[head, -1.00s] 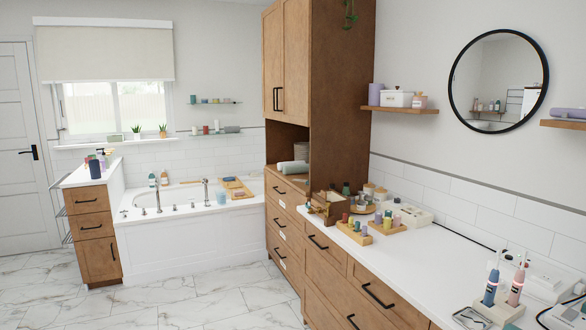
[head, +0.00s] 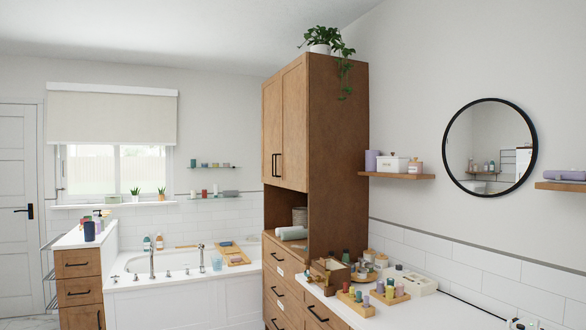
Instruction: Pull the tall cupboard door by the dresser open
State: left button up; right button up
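The tall wooden cupboard (head: 338,150) stands at the middle of the head view, by the dresser (head: 338,308). Its upper part has two doors, a left door (head: 271,112) and a right door (head: 295,105). Both doors look shut, with two black bar handles (head: 276,165) side by side near their lower meeting edges. Below the doors is an open niche with rolled towels (head: 293,233). Neither of my grippers is in view.
A potted trailing plant (head: 320,47) sits on top of the cupboard. Wooden trays of small bottles (head: 372,298) crowd the dresser top by the cupboard. A bathtub (head: 180,292) and a small drawer unit (head: 80,285) stand to the left. A wall shelf (head: 396,175) is to the right.

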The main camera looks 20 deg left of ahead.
aim_at(294, 133)
jog(key=i+j+u, duration=0.3)
jog(key=i, duration=0.15)
jog(key=i+j+u, duration=0.1)
jog(key=i+u, duration=0.2)
jog(key=i, duration=0.15)
jog(key=i+u, duration=0.25)
jog(key=i, duration=0.2)
jog(key=i+j, duration=0.1)
jog(key=i, duration=0.55)
jog(key=i+z, duration=0.1)
jog(key=i, duration=0.55)
jog(key=i+j, duration=0.2)
jog(key=i, duration=0.4)
jog(key=l+z, duration=0.05)
